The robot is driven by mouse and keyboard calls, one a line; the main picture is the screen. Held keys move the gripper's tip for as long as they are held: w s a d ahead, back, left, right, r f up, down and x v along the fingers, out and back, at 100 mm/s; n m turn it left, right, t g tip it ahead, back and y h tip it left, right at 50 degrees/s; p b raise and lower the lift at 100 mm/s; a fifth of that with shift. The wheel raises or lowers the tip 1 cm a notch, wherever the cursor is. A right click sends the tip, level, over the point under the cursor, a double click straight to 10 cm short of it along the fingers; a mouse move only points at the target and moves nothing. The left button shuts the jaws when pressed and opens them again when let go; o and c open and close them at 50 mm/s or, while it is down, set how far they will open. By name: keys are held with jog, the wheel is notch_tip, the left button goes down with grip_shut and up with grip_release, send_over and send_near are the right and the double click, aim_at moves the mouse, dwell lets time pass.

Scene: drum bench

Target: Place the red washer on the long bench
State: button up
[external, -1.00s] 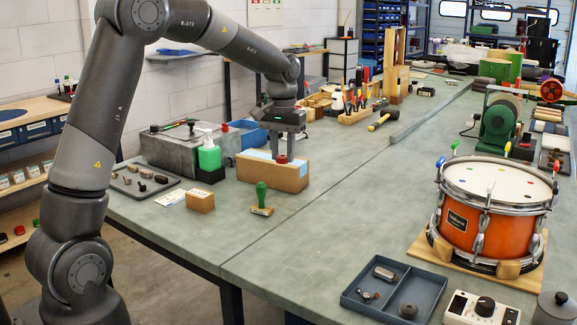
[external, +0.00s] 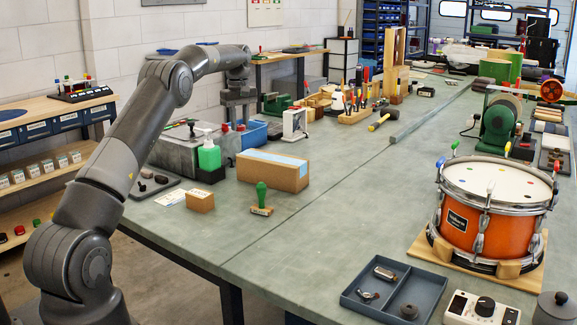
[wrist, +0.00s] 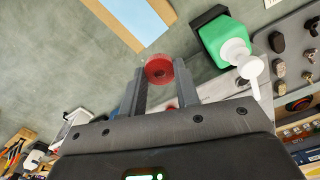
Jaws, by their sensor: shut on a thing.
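The red washer (wrist: 159,70) is a round red disc with a dark centre. In the wrist view it sits between the two fingertips of my gripper (wrist: 161,82), which is shut on it. In the external view my gripper (external: 237,118) is raised over the grey block and blue bin area at the back left. The washer cannot be told clearly there from the red items behind. The long grey-green bench (external: 330,210) stretches from the front to the far back, with a seam along it.
A cardboard box (external: 272,172) with a pale blue top stands right of the green bottle (external: 209,156). A green-handled stamp (external: 262,197) and small wooden block (external: 200,201) are in front. An orange drum (external: 490,212) stands right. The bench middle is clear.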

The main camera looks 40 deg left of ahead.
jog(key=shift+n, duration=0.4)
jog(key=f, duration=0.3)
jog(key=a+f, duration=0.1)
jog(key=f, duration=0.2)
jog(key=a+f, duration=0.1)
jog(key=f, duration=0.2)
jog(key=shift+f, duration=3.15)
jog(key=shift+f, duration=0.1)
jog(key=o, duration=0.9)
jog(key=shift+o, duration=0.2)
jog(key=shift+w, duration=0.1)
notch_tip(320, 180, up, 12)
jog(key=shift+r, duration=0.25)
